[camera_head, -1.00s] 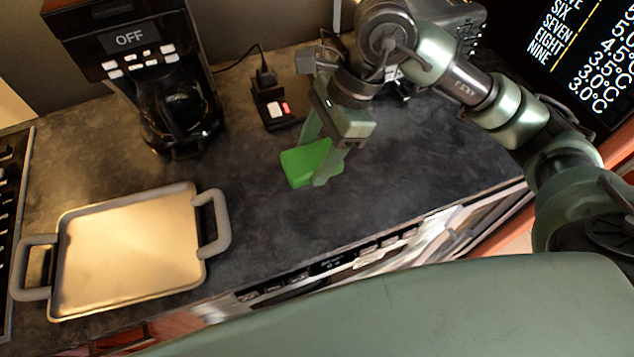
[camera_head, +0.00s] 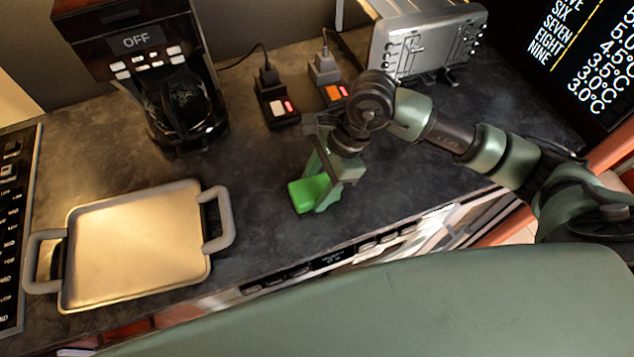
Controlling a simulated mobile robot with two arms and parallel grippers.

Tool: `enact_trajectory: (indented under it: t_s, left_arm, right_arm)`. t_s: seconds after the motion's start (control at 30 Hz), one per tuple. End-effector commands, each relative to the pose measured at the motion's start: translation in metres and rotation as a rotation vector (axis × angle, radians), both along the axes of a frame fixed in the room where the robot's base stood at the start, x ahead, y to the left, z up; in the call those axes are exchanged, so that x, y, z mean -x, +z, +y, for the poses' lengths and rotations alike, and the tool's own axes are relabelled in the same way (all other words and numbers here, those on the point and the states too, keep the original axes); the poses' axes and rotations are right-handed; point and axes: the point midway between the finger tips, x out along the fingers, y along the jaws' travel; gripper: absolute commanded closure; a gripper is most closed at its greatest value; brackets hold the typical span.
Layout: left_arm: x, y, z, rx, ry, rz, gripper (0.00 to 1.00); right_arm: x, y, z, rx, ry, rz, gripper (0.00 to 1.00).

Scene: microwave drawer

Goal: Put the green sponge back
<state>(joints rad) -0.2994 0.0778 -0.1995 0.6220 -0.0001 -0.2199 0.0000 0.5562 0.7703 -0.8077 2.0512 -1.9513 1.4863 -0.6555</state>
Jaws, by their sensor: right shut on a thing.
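The green sponge (camera_head: 308,192) is a small bright green block near the middle of the dark countertop. My right gripper (camera_head: 318,196) is shut on it from above, its fingers on either side. One finger hides part of the sponge. I cannot tell whether the sponge touches the counter. My left gripper is not in view.
A square tray (camera_head: 135,245) with two grey handles lies at the left. A coffee maker (camera_head: 150,60) showing OFF stands behind it. Two power switches (camera_head: 278,108) and a silver appliance (camera_head: 420,45) stand at the back. The counter (camera_head: 255,215) between tray and sponge is clear.

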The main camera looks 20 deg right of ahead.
Motion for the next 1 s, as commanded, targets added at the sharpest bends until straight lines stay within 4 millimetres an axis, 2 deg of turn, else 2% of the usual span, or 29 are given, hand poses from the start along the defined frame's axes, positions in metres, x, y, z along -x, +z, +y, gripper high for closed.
enact_trajectory:
  t_s: [0.13, 0.17, 0.2, 0.23, 0.5, 0.63, 0.67, 0.77, 1.0]
  left_arm:
    - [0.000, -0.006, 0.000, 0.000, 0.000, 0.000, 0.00]
    - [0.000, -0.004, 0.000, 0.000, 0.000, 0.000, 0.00]
    - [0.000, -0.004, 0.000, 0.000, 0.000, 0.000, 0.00]
    - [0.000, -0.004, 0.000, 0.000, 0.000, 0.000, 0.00]
    - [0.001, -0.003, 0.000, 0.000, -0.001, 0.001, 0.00]
    - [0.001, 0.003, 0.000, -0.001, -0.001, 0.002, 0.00]
    - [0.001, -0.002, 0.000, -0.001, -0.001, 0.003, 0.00]
    - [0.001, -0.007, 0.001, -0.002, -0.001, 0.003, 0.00]
    - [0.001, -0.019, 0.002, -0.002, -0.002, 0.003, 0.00]
  right_arm:
    - [0.000, -0.004, 0.000, 0.000, 0.000, -0.001, 1.00]
    - [0.000, -0.003, 0.000, 0.000, 0.000, -0.001, 0.37]
    - [0.000, -0.002, 0.000, 0.000, 0.000, 0.000, 0.25]
    - [0.000, -0.002, 0.000, 0.000, 0.000, 0.000, 0.23]
    - [0.000, -0.002, 0.000, 0.000, 0.000, 0.000, 0.23]
    - [0.000, 0.004, 0.000, 0.000, -0.001, 0.000, 0.23]
    - [-0.001, 0.005, -0.002, 0.000, -0.001, -0.003, 0.23]
    - [-0.002, 0.019, -0.009, 0.000, -0.001, -0.006, 0.23]
    - [-0.003, 0.068, -0.029, 0.001, -0.002, -0.007, 0.23]
